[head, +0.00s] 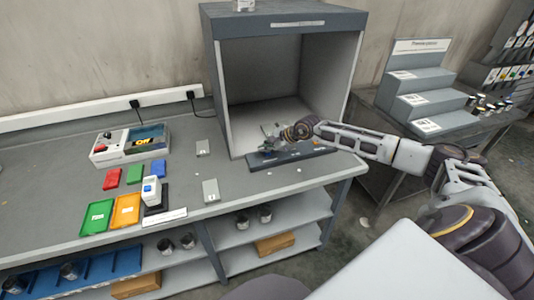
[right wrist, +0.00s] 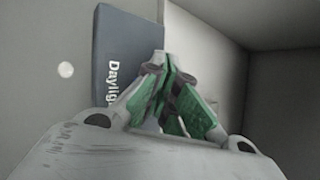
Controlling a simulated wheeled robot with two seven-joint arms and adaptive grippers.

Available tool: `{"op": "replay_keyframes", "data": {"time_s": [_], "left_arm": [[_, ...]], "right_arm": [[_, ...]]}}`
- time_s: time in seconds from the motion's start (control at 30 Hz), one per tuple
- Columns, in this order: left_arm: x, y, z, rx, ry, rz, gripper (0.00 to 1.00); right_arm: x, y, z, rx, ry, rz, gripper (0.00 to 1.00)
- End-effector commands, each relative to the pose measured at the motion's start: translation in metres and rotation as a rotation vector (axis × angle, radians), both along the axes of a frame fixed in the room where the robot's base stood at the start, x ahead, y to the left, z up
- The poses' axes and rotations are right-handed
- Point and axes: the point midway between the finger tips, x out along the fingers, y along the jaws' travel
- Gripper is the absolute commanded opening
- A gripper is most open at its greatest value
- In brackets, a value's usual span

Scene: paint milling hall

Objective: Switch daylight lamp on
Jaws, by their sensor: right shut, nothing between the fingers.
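The daylight lamp is a large grey booth (head: 285,20) with an open front, standing on the bench. A dark control strip (head: 312,152) lies along its front edge. In the right wrist view a dark panel (right wrist: 122,40) shows white lettering reading "Daylig", the rest hidden behind my fingers. My right gripper (head: 268,143) is over the left part of the strip, at the booth's opening. In the right wrist view its green-padded fingers (right wrist: 165,62) are together and empty, beside the lettering. The switch itself cannot be made out. Whether the fingertips touch the panel is unclear. My left gripper is out of view.
A scale-like box with an orange display (head: 142,142) stands on the bench at left. Coloured cards, including a green one (head: 97,217) and an orange one (head: 126,211), lie in front of it. A grey stepped stand (head: 415,100) is at right. Bare bench (head: 40,185) lies far left.

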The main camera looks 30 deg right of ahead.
Motion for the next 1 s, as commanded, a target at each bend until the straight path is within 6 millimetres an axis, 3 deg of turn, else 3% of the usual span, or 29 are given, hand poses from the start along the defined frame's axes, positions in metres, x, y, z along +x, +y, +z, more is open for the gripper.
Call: {"op": "replay_keyframes", "data": {"time_s": [0.53, 1.0], "left_arm": [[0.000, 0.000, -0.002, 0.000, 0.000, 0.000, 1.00], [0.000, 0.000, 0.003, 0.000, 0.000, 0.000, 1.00]], "right_arm": [[0.000, 0.000, -0.002, 0.000, 0.001, 0.001, 0.00], [0.000, 0.000, 0.014, 0.000, 0.001, 0.001, 0.00]]}}
